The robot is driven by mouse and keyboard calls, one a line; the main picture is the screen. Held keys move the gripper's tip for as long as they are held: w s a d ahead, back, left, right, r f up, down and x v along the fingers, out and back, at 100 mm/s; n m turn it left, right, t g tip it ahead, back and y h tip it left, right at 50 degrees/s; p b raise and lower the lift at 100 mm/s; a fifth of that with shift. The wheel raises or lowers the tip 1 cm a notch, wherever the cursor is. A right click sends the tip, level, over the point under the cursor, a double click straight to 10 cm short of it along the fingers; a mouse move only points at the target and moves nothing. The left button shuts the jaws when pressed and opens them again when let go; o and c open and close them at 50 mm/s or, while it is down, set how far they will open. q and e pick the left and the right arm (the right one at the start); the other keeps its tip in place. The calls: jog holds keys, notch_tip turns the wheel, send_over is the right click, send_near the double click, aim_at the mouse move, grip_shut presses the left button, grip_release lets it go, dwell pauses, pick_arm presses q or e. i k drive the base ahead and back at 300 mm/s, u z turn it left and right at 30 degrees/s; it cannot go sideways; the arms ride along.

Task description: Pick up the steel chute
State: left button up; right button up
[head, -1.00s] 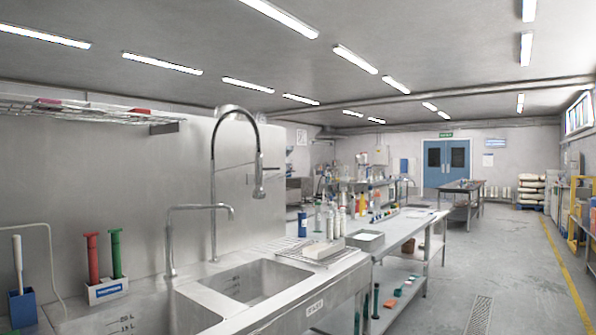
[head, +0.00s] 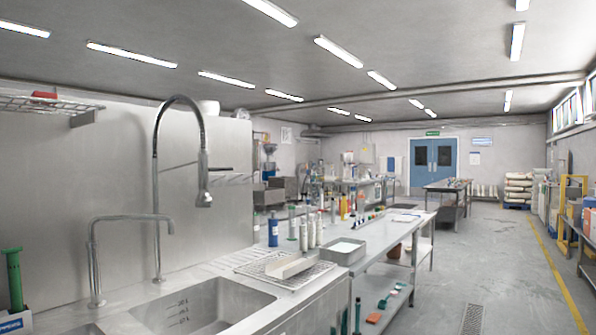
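A pale metallic, channel-shaped piece that looks like the steel chute (head: 294,267) lies on the wire draining rack (head: 262,262), to the right of the sink. It lies at a slant, with its trough open upward. It is small in the picture, so its details are hard to make out. Neither of my grippers shows in the head view, and nothing is seen touching the chute.
A sink (head: 205,308) with a tall spring tap (head: 157,180) and a lower tap (head: 95,262) is at the front left. Bottles (head: 311,231) and a steel tray (head: 342,251) stand just beyond the chute. The aisle floor (head: 490,265) on the right is clear.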

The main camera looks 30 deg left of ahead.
aim_at(286, 267)
jog(key=u, duration=0.15)
jog(key=i, duration=1.1)
jog(key=u, duration=1.15)
jog(key=i, duration=0.4)
jog(key=u, duration=0.25)
jog(key=k, duration=0.35)
jog(key=z, duration=0.7)
